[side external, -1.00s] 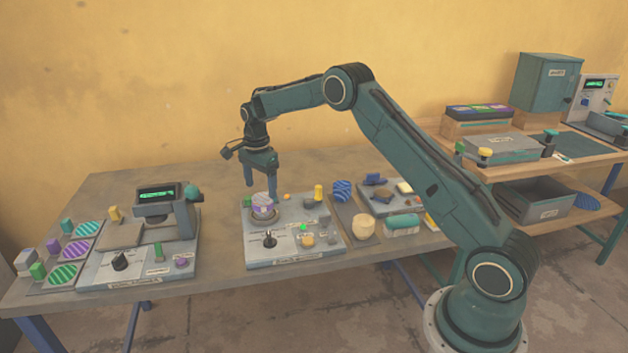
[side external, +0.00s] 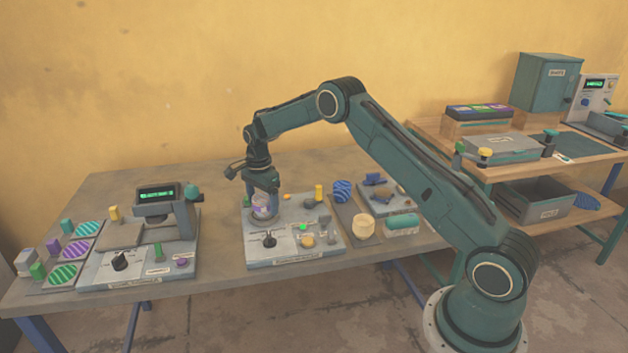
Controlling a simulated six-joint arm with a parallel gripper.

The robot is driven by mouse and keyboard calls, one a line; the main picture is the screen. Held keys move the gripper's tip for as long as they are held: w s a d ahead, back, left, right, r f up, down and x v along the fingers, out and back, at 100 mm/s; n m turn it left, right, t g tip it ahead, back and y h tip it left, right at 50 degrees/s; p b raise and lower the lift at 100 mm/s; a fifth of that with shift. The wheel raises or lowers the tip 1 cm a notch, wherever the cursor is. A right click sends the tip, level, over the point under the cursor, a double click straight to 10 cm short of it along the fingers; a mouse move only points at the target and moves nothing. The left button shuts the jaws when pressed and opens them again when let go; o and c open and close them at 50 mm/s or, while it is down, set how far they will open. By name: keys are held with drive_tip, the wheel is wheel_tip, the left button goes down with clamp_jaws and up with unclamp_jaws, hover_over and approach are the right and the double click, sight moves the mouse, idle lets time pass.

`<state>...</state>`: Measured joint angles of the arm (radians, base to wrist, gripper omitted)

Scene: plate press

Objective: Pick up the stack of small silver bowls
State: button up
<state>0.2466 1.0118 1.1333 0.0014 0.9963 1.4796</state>
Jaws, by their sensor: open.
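No stack of small silver bowls can be made out for certain. A small grey cup-like piece (side external: 325,221) stands at the right of the middle panel (side external: 290,254), too small to tell if it is the bowls. My gripper (side external: 263,203) is open and points down over the back left of that panel. The fingers hide part of this piece. I cannot tell whether they touch it.
A press with a green display (side external: 157,194) stands at the left, beside striped oval plates (side external: 76,251). Right of the middle panel are a blue striped piece (side external: 342,191), a cream piece (side external: 363,226) and a teal roll (side external: 403,221). The table's back is clear.

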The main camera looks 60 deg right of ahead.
sight(262, 198)
idle(0.4)
drive_tip(key=c, duration=1.1)
drive_tip(key=shift+r, duration=0.2)
wheel_tip(262, 198, up, 20)
drive_tip(key=shift+f, duration=0.2)
